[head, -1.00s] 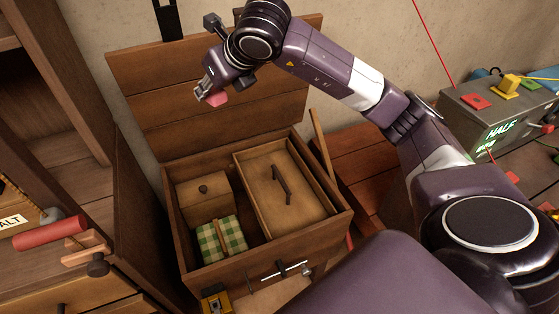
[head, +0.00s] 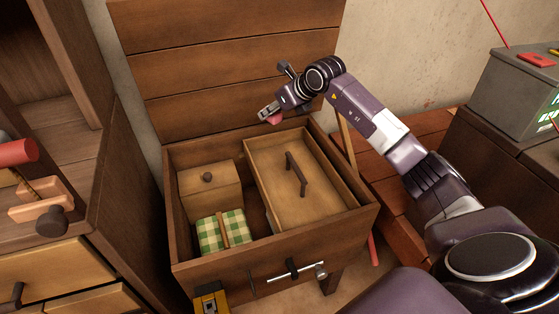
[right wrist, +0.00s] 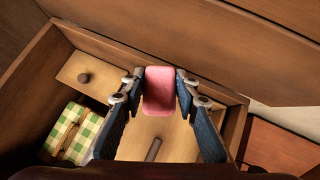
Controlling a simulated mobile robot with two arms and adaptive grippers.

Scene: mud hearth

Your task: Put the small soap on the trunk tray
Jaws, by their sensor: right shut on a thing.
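The small soap (head: 273,119) is a pink block with rounded edges. My right gripper (head: 268,114) is shut on it and holds it in the air near the back of the open trunk. In the right wrist view the soap (right wrist: 159,90) sits between the two fingertips. The trunk tray (head: 322,187) is a shallow wooden tray with a dark bar handle, set in the right part of the trunk (head: 275,250). In the right wrist view the tray (right wrist: 135,147) shows between and below the fingers. My left gripper is not in view.
A small wooden box with a round knob (head: 210,187) and a green checked bundle (head: 213,235) lie in the trunk's left part. The raised lid (head: 230,70) stands behind. A wooden cabinet (head: 130,190) stands at left. A grey machine (head: 522,90) is at right.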

